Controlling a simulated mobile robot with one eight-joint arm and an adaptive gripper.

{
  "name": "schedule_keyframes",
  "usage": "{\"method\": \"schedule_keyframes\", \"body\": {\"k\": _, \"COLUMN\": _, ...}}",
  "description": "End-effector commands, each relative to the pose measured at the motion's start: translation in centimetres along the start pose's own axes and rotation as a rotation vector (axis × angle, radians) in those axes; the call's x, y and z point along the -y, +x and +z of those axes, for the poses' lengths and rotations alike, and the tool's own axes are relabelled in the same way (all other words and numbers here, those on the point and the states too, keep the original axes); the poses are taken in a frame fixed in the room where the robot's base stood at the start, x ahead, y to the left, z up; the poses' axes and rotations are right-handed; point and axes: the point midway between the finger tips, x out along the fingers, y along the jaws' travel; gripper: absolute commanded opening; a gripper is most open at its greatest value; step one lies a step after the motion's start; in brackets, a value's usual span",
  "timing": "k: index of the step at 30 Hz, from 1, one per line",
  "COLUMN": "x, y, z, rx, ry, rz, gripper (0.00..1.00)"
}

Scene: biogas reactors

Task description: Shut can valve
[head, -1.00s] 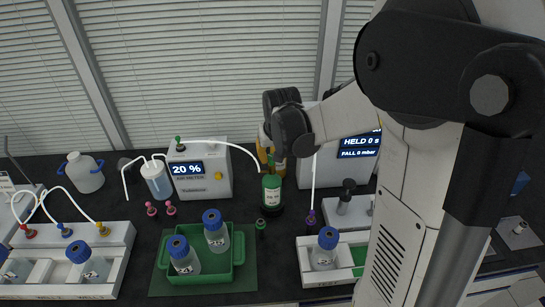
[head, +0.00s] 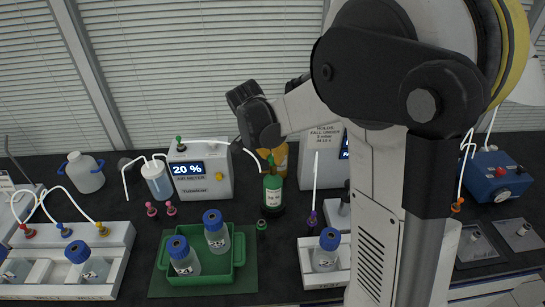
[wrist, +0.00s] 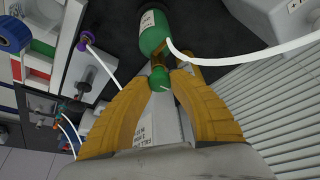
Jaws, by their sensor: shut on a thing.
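The can (head: 272,190) is a green cylinder with a white label. It stands upright on the dark bench in the head view, right of the green tray. In the wrist view the can (wrist: 153,38) is at the top, with its round green valve knob (wrist: 159,78) towards me. My gripper (wrist: 160,82) has its yellow fingers closed on the two sides of this knob. In the head view my gripper (head: 272,162) is just above the can, partly hidden by my wrist. Whether the valve is open or shut cannot be told.
A white tube (head: 215,143) runs from near the can to the air meter (head: 201,170), which reads 20 %. The green tray (head: 197,260) with blue-capped bottles stands front left. A white rack (head: 306,260) is at the right, and a blue box (head: 497,177) is further right.

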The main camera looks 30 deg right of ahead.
Motion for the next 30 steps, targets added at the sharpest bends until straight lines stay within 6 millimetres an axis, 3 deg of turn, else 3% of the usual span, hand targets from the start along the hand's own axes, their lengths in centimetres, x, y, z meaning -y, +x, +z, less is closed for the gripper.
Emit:
{"method": "schedule_keyframes", "body": {"k": 23, "x": -0.06, "y": 0.09, "z": 0.07, "rx": 0.003, "ry": 0.091, "rz": 0.039, "gripper": 0.00}}
{"method": "schedule_keyframes", "body": {"k": 24, "x": -0.06, "y": 0.09, "z": 0.07, "rx": 0.003, "ry": 0.091, "rz": 0.039, "gripper": 0.37}}
{"method": "schedule_keyframes", "body": {"k": 25, "x": -0.06, "y": 0.09, "z": 0.07, "rx": 0.002, "ry": 0.091, "rz": 0.039, "gripper": 0.46}}
{"method": "schedule_keyframes", "body": {"k": 26, "x": -0.05, "y": 0.09, "z": 0.06, "rx": 0.002, "ry": 0.090, "rz": 0.038, "gripper": 0.52}}
{"method": "schedule_keyframes", "body": {"k": 30, "x": -0.03, "y": 0.06, "z": 0.04, "rx": 0.002, "ry": 0.090, "rz": 0.038, "gripper": 0.52}}
